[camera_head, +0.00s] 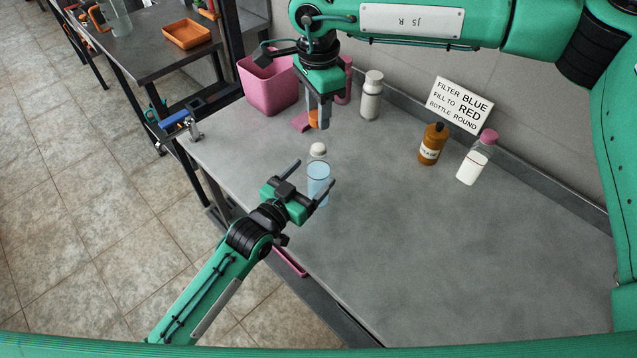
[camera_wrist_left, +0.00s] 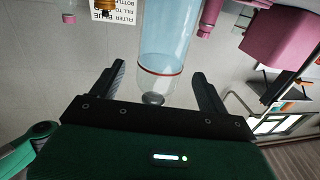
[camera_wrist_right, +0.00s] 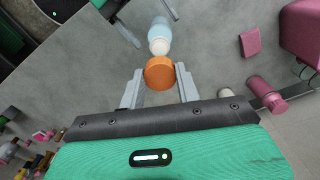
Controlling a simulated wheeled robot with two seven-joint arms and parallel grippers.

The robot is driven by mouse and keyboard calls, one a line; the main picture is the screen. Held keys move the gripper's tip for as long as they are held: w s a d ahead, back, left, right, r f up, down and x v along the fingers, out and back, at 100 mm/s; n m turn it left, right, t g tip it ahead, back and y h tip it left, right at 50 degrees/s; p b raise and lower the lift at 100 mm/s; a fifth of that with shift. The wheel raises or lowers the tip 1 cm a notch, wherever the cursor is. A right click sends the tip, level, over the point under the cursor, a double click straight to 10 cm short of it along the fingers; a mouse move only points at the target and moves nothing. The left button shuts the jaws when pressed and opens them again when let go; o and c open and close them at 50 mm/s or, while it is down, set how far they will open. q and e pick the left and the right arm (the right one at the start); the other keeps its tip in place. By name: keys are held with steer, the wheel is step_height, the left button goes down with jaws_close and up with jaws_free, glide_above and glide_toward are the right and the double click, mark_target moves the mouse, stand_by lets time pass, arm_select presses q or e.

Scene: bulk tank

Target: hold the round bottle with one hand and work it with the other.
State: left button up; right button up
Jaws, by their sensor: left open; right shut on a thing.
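The round bottle (camera_head: 318,178), clear with pale blue liquid, a red ring and a white top, stands upright on the grey bench. My left gripper (camera_head: 308,184) is low beside it, open, with its fingers on either side. In the left wrist view the bottle (camera_wrist_left: 168,40) shows between the open fingers with gaps at both sides. My right gripper (camera_head: 319,112) is above and slightly behind the bottle, shut on an orange cap (camera_wrist_right: 160,73). In the right wrist view the bottle's white top (camera_wrist_right: 159,47) lies beyond the cap, apart from it.
A pink bin (camera_head: 268,85), a pink block (camera_head: 300,122) and a white-capped container (camera_head: 371,97) stand behind. A brown bottle (camera_head: 431,148) and a pink-capped bottle (camera_head: 474,162) stand at right by a sign (camera_head: 460,105). The bench's front right is clear.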

arm_select(q)
steer(key=shift+x, duration=2.1)
steer(key=c, duration=1.5)
arm_select(e)
glide_above(318, 151)
steer(key=shift+f, duration=2.45)
steer(key=shift+f, duration=0.1)
steer(key=shift+f, duration=0.8)
steer(key=shift+f, duration=0.55)
